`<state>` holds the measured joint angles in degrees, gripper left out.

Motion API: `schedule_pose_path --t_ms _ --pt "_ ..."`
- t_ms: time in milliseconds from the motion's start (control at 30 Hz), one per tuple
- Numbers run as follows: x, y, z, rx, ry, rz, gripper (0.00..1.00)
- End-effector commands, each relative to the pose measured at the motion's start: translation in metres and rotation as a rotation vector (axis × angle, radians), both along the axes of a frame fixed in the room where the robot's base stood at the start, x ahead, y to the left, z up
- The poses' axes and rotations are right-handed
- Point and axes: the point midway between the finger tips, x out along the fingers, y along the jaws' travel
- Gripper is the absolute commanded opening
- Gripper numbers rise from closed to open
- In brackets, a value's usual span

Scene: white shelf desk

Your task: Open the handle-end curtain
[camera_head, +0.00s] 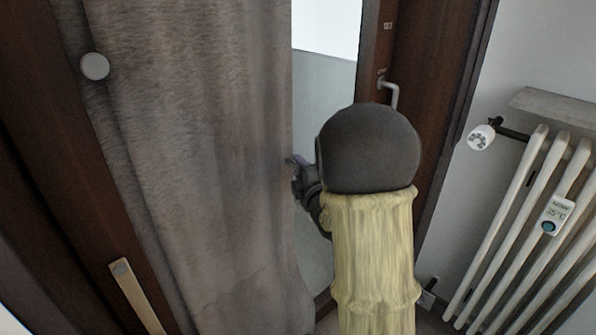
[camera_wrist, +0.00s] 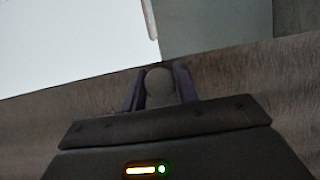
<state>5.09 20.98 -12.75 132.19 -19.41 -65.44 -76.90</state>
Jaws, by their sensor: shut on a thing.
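A grey-brown curtain (camera_head: 195,140) hangs over the left part of the doorway; it also shows as a band across the wrist view (camera_wrist: 265,78). Its right edge stands apart from the dark frame that bears the metal handle (camera_head: 391,90), with pale glass bare between them. My gripper (camera_head: 298,165) is at the curtain's right edge. In the wrist view its two fingers (camera_wrist: 159,92) are shut around a round grey knob (camera_wrist: 159,82) at the curtain. In the head view that knob is hidden by my gripper. A second round knob (camera_head: 95,66) sits at the curtain's left edge.
A white radiator (camera_head: 525,215) with a valve knob (camera_head: 481,137) and a small display (camera_head: 556,215) stands at the right wall. Dark wooden frame (camera_head: 430,95) lies right of the glass. A light wooden bar (camera_head: 135,295) is at lower left.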

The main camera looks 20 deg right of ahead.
Motion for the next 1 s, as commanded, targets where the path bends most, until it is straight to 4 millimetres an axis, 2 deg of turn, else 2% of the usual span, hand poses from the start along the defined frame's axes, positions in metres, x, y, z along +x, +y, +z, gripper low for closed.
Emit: schedule_pose_path --t_ms 333,367,433,767,1000 --pt "-0.001 -0.001 -0.002 0.001 0.004 -0.003 0.0" --pt "-0.001 -0.001 -0.002 0.001 0.004 -0.003 0.36" --pt "-0.001 -0.001 -0.001 0.001 0.004 -0.003 0.49" --pt "-0.001 0.0 -0.001 0.0 0.001 -0.001 0.49" --pt "-0.011 0.003 -0.002 0.0 -0.001 0.004 0.49"
